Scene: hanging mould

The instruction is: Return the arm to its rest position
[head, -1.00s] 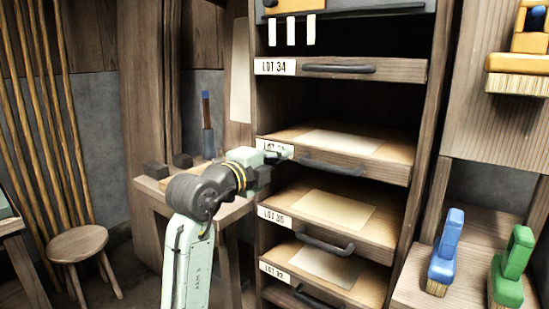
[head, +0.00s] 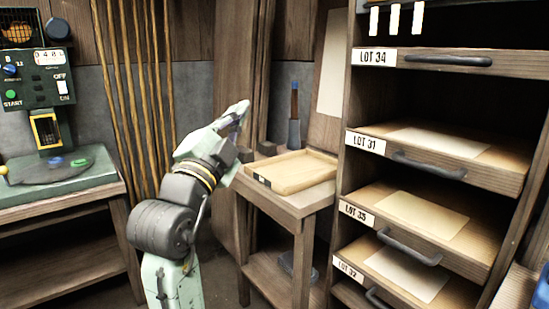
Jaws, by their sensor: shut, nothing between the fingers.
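My gripper (head: 240,112) is at the end of my raised arm, left of the drawer rack (head: 343,190). Its fingers are together and nothing shows between them. It points up and to the right, in front of the wooden wall boards in the picture. It appears clear of the drawers and their handles.
A small side table (head: 318,203) bears a shallow wooden tray (head: 300,177) and a dark bottle-like tool (head: 294,122). The rack has several labelled drawers, including LOT 31 (head: 420,160). A green machine (head: 60,165) stands on a bench at left. Long poles (head: 128,100) lean behind my arm.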

